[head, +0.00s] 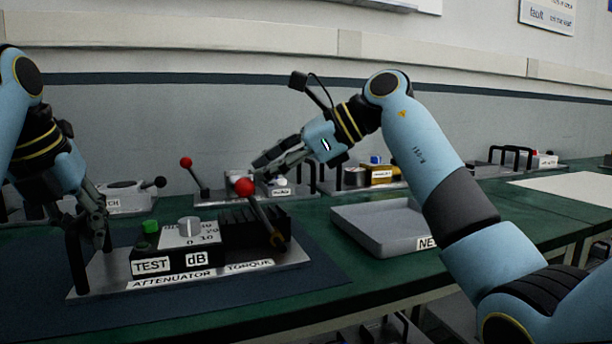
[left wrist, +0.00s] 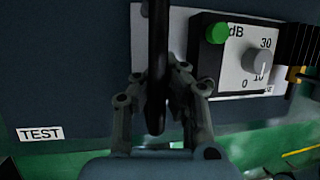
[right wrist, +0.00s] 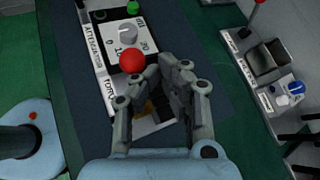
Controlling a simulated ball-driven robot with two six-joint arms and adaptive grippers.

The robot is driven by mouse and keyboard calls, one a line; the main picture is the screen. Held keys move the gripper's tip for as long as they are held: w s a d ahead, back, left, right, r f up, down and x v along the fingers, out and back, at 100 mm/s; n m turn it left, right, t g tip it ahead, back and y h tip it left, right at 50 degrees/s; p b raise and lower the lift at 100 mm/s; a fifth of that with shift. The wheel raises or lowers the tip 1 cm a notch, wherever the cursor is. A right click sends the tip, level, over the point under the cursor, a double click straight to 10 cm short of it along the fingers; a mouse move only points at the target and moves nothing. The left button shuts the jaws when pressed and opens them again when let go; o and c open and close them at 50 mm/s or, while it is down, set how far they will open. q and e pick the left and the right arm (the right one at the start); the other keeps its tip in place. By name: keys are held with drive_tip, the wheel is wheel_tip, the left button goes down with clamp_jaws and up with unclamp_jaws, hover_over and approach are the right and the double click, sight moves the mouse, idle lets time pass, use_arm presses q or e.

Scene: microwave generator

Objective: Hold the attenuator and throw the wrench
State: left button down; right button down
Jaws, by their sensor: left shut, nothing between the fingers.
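The attenuator unit (head: 185,262) sits on a pale plate with a green button, a dB dial (head: 189,228), a black finned block and a black upright handle (head: 73,262) at its left end. The torque wrench (head: 262,213), a lever with a red ball, leans up to the left at the plate's right end; its ball also shows in the right wrist view (right wrist: 132,60). My left gripper (head: 98,235) is shut at the black handle, which passes by its fingers in the left wrist view (left wrist: 158,60).
A grey tray (head: 375,240) stands on the green bench to the right. Other units with levers and handles (head: 130,197) line the back of the bench. The unit lies on a dark blue mat (head: 320,275). A pale sheet (head: 570,188) lies far right.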

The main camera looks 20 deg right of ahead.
drive_tip(key=shift+d+r, duration=0.5)
drive_tip(key=shift+r, duration=0.3)
drive_tip(key=v, duration=1.2)
use_arm(q)
drive_tip(key=c, duration=2)
unclamp_jaws()
drive_tip(key=shift+c, duration=0.2)
drive_tip(key=o, duration=0.6)
drive_tip(key=shift+c, duration=0.2)
drive_tip(key=shift+r, duration=0.1)
use_arm(e)
drive_tip(key=shift+r, duration=0.2)
